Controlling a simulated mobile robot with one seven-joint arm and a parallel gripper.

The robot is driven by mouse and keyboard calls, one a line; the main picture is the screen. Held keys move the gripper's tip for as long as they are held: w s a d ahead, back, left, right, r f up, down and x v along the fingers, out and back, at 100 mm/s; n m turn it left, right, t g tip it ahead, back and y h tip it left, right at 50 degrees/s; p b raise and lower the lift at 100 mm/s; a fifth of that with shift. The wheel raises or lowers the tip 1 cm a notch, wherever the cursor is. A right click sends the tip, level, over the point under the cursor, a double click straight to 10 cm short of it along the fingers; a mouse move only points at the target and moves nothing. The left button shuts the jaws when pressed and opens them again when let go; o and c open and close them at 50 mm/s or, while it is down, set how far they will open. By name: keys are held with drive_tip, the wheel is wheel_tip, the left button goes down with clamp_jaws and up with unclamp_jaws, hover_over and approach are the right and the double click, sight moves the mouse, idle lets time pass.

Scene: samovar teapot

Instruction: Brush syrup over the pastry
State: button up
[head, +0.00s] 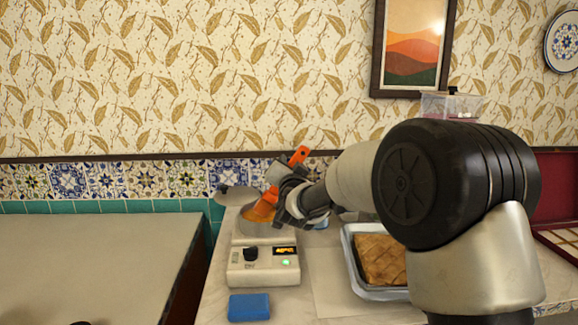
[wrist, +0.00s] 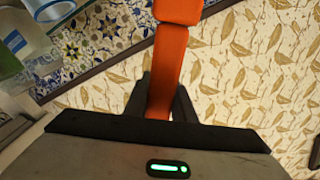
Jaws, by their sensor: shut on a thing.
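My gripper (head: 290,201) is shut on an orange-handled brush (head: 299,156), with the handle sticking up past the fingers. In the wrist view the orange brush (wrist: 168,65) runs between the two dark fingers of my gripper (wrist: 160,97). The golden-brown pastry (head: 381,260) lies in a metal tray (head: 354,283) to the right, partly hidden by my arm.
A blue block (head: 249,307) lies in front of the appliance. A clear box (head: 452,105) stands behind my arm, and a red open case (head: 558,190) is at the far right.

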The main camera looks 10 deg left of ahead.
wheel_tip(320, 180, up, 7)
drive_tip(key=p, duration=0.3)
drive_tip(key=shift+p, duration=0.3)
drive_tip(key=shift+f, duration=0.1)
idle(0.5)
